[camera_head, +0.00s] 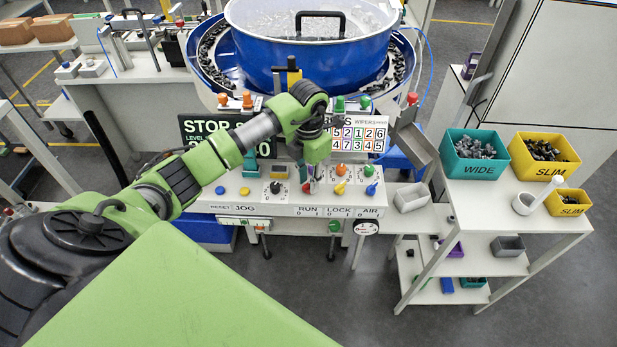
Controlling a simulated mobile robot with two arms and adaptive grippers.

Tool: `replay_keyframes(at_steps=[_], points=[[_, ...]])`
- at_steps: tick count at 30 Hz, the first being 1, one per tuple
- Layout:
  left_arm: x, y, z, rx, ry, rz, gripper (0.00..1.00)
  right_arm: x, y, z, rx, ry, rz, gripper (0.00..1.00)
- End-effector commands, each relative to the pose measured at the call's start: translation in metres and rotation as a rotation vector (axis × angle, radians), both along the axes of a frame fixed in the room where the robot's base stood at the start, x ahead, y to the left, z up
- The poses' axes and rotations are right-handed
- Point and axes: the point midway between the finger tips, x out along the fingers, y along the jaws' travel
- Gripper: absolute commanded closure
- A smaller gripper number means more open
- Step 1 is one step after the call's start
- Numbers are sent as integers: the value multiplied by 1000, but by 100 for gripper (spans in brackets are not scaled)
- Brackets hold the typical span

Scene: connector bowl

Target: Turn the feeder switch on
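The control panel (290,209) below the blue bowl feeder (310,60) has labels RESET, JOG, RUN, LOCK and AIR, with 0 and 1 marks. A red switch (308,188) sits above the RUN label, partly hidden by my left gripper (306,180). Its position cannot be read. My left gripper points down over it, close to or touching it; its fingers are too small and covered to tell if they are open or shut. A dark display (200,125) reads STOP, partly hidden by my arm. My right gripper is not in view.
Close by on the panel are a black knob (275,187), a yellow lever (340,187), an orange knob (341,170) and a blue lever (371,189). A metal chute (414,143) and a cart with teal (470,168) and yellow bins (543,172) stand on the right.

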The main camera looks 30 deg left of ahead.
Motion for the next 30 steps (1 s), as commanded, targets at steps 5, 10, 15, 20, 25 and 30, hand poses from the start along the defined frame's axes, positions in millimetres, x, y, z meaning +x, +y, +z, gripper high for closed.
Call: replay_keyframes(at_steps=[5, 10, 15, 20, 25, 30], points=[[0, 0, 0, 0, 0, 0, 87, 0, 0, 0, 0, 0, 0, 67], [0, 0, 0, 0, 0, 0, 100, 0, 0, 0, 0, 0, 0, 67], [0, 0, 0, 0, 0, -5, 100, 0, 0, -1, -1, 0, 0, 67], [0, 1, -1, 2, -1, -39, 100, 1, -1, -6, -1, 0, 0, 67], [1, 1, -2, 3, -2, -126, 100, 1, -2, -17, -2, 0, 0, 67], [1, 2, -3, 3, -3, -262, 100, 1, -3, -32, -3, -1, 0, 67]])
